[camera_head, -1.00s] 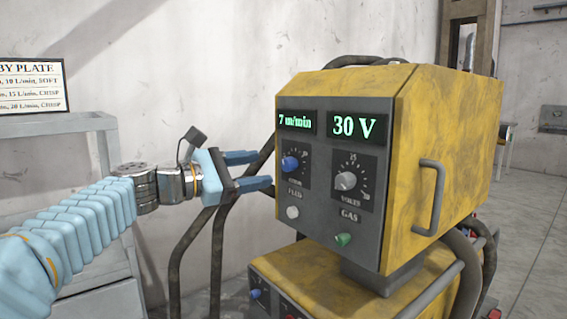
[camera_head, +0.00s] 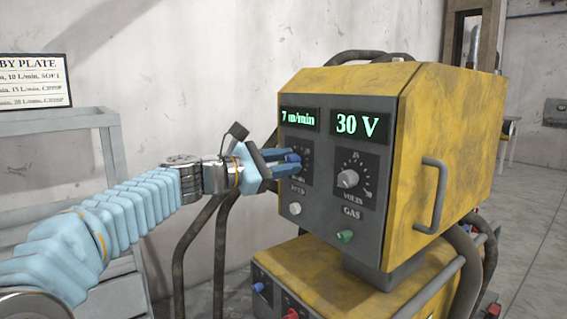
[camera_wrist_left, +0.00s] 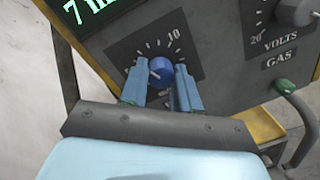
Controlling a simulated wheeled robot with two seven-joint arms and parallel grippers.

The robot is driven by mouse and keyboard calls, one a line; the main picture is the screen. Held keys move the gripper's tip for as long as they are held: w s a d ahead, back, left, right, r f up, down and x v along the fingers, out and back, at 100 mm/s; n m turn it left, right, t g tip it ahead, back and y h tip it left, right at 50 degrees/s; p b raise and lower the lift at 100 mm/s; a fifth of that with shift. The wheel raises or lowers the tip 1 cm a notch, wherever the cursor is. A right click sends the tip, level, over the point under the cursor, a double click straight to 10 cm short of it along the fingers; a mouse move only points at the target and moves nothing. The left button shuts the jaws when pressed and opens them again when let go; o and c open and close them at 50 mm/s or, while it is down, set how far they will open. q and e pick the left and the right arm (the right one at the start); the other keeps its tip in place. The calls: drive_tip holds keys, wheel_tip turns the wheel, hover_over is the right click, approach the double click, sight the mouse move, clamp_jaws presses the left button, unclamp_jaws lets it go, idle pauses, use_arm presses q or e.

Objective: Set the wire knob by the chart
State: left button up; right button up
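The blue wire knob (camera_wrist_left: 160,72) sits on a dark dial plate on the grey front panel of the yellow machine; it also shows in the head view (camera_head: 293,158). My left gripper (camera_head: 283,162) is at this knob, with its two blue fingers (camera_wrist_left: 160,85) pointing at the panel. In the left wrist view the fingers are apart, with the knob between or just beyond their tips; I cannot tell whether they touch it. The display above reads 7 m/min (camera_head: 299,118). The chart (camera_head: 33,82) hangs at the left, partly cut off. My right gripper is not in view.
The grey volts knob (camera_head: 347,178) is right of the wire knob, under the 30 V display (camera_head: 360,125). Below are a white button (camera_head: 295,208) and a green gas knob (camera_head: 345,236). Dark cables (camera_head: 190,250) hang left of the machine. A grey shelf (camera_head: 60,124) stands under the chart.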

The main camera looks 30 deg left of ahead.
use_arm(q)
drive_tip(key=shift+c, duration=1.2)
drive_tip(key=shift+f+m, duration=0.1)
drive_tip(key=shift+m, duration=0.2)
drive_tip(key=shift+d+m+y+b, duration=0.1)
drive_tip(key=shift+m+y+b, duration=0.2)
drive_tip(key=shift+m+b, duration=2.4)
drive_tip(key=shift+d+m+y+b, duration=0.1)
drive_tip(key=shift+m+y+b, duration=0.2)
drive_tip(key=shift+m+b, duration=2.4)
drive_tip(key=m+p, duration=0.2)
drive_tip(key=m, duration=0.1)
